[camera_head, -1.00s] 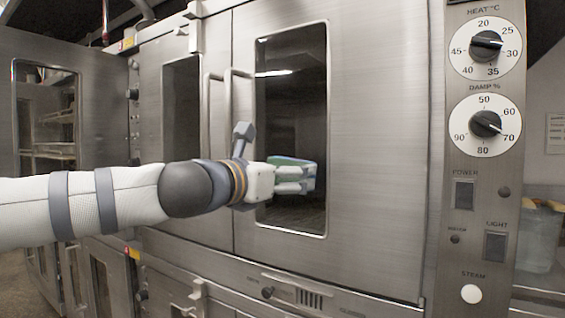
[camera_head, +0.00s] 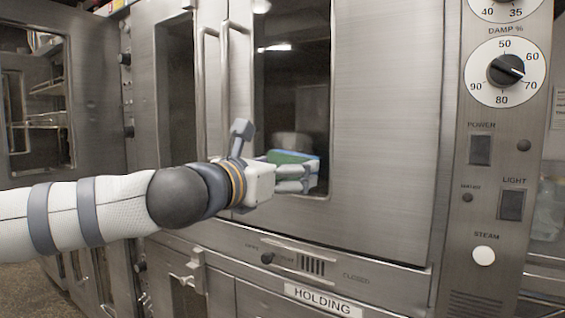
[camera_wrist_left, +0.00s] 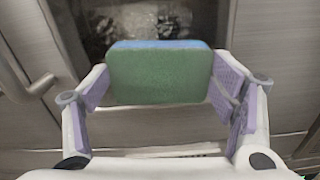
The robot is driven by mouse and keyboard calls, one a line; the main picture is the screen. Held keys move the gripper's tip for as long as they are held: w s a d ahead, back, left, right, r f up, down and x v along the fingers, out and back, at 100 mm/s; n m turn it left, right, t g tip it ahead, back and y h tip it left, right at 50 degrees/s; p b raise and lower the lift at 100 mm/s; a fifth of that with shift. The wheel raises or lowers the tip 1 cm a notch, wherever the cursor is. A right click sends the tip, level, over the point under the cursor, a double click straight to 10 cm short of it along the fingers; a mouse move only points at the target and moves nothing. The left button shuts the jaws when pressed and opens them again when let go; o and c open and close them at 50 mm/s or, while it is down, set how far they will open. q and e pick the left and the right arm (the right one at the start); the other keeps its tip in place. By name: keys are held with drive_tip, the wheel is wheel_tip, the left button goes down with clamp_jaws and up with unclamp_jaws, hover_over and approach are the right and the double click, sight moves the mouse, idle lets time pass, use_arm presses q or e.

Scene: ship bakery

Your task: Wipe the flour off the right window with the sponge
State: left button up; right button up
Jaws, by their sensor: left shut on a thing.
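The right window (camera_head: 291,95) is a tall dark pane in the steel oven door. My left gripper (camera_head: 296,178) is in front of its lower part, shut on a green and blue sponge (camera_head: 292,157). In the left wrist view the sponge (camera_wrist_left: 158,76) sits between the fingers of the gripper (camera_wrist_left: 160,85), green side toward the camera, blue along its far edge. Pale mottled marks show on the dark window (camera_wrist_left: 140,20) beyond it; I cannot tell flour from reflection. Whether the sponge touches the glass is unclear. My right gripper is not in view.
Two vertical door handles (camera_head: 225,80) stand left of the window. A control panel (camera_head: 500,150) with dials and switches is at the right. A ledge with a HOLDING label (camera_head: 322,300) runs below. Another narrow window (camera_head: 175,90) is to the left.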

use_arm(q)
drive_tip(key=shift+s+r, duration=0.1)
drive_tip(key=shift+r, duration=0.05)
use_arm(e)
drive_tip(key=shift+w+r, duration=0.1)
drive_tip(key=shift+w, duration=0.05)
use_arm(q)
drive_tip(key=p+v, duration=0.1)
drive_tip(key=v, duration=0.5)
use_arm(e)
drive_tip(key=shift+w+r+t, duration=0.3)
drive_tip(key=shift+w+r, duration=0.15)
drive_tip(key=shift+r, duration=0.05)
use_arm(q)
drive_tip(key=v, duration=0.2)
drive_tip(key=shift+s+a+p, duration=0.25)
drive_tip(key=shift+s+p, duration=0.05)
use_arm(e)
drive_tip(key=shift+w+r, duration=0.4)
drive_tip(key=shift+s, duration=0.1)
